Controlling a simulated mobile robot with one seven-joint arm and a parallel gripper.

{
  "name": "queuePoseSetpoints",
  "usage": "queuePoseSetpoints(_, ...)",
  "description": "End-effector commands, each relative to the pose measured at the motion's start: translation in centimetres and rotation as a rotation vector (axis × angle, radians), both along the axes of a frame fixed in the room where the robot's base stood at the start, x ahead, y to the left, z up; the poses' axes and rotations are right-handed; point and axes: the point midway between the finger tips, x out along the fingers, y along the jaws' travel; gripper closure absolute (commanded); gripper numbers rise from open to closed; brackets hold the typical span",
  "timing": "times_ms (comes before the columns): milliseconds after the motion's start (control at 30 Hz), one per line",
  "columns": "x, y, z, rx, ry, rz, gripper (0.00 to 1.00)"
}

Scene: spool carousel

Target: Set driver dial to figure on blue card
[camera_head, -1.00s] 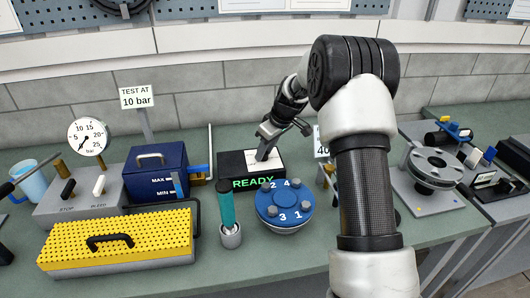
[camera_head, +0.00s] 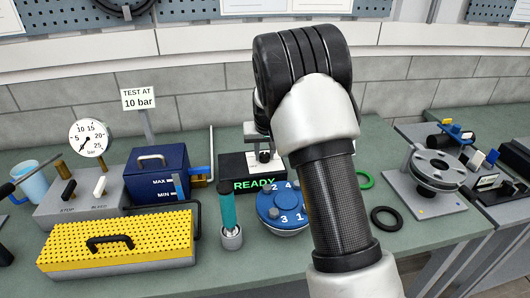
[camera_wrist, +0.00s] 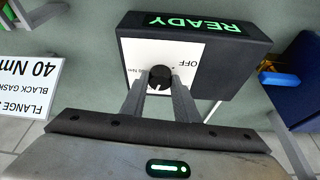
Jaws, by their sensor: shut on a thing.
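The black driver box (camera_head: 236,170) has a green READY display and a white dial plate on top. In the wrist view the box (camera_wrist: 240,60) appears upside down; its plate reads OFF. A small round black dial knob (camera_wrist: 159,73) sits on that plate. My gripper (camera_wrist: 160,86) is shut on the knob, one finger at each side. In the head view my arm partly hides the gripper. A white card (camera_wrist: 28,85) reading FLANGE 2, BLACK GASKET, 40 Nm shows upside down in the wrist view. I see no clearly blue card. The teal-handled driver (camera_head: 228,210) stands in its holder.
A blue numbered disc (camera_head: 283,206) is in front of the box. A dark blue tank (camera_head: 157,176) is to its left, and a yellow perforated case (camera_head: 118,238) is nearer. A black ring (camera_head: 385,217) and green ring (camera_head: 364,180) lie right of my arm.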

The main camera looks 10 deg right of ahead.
Motion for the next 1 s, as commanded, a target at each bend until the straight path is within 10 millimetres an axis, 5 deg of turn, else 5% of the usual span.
queuePoseSetpoints(667, -0.01, 0.07, -0.01, 0.000, 0.002, -0.066, 0.95)
queuePoseSetpoints(700, -0.02, 0.06, -0.01, 0.000, 0.002, -0.066, 0.69)
queuePoseSetpoints(800, -0.01, 0.07, -0.01, 0.000, 0.001, -0.066, 0.54)
queuePoseSetpoints(1000, 0.00, 0.06, -0.01, 0.000, 0.001, -0.066, 0.54)
